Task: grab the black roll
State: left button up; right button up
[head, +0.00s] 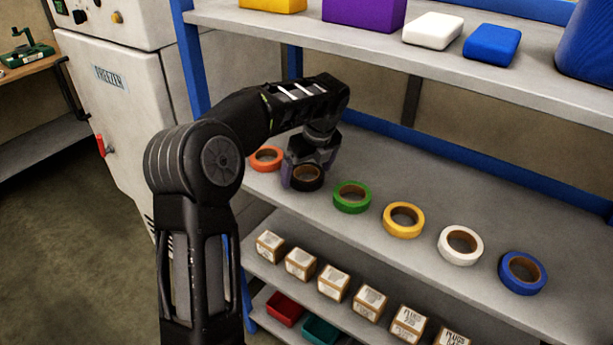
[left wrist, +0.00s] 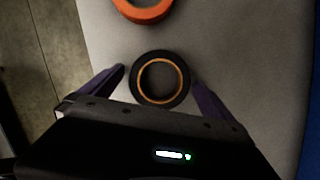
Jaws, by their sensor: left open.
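The black roll (head: 307,178) lies flat on the middle shelf, between the orange roll and the green roll. In the left wrist view the black roll (left wrist: 160,60) shows its orange-brown core and sits between the fingertips. My left gripper (head: 308,172) is above and around the black roll, pointing down, with its fingers apart on either side. In the left wrist view the fingers of my left gripper (left wrist: 160,78) are spread, with the right finger close to the roll's edge. I cannot tell if it touches. My right gripper is not in view.
An orange roll (head: 266,158) lies close to the left. A green roll (head: 352,197), yellow roll (head: 403,220), white roll (head: 460,245) and blue roll (head: 522,272) lie in a row to the right. The upper shelf (head: 400,55) overhangs behind my arm. Small boxes (head: 333,282) stand below.

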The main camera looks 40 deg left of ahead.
pick_arm(q)
jog(key=shift+c, duration=0.2)
jog(key=c, duration=1.4)
jog(key=shift+r, duration=0.15)
jog(key=shift+r, duration=0.6)
notch_tip(320, 180, up, 2)
jog(key=shift+r+b, duration=0.1)
jog(key=shift+b, duration=0.4)
jog(key=s+b, duration=0.5)
jog(key=s, duration=1.3)
jog(key=shift+d, duration=0.2)
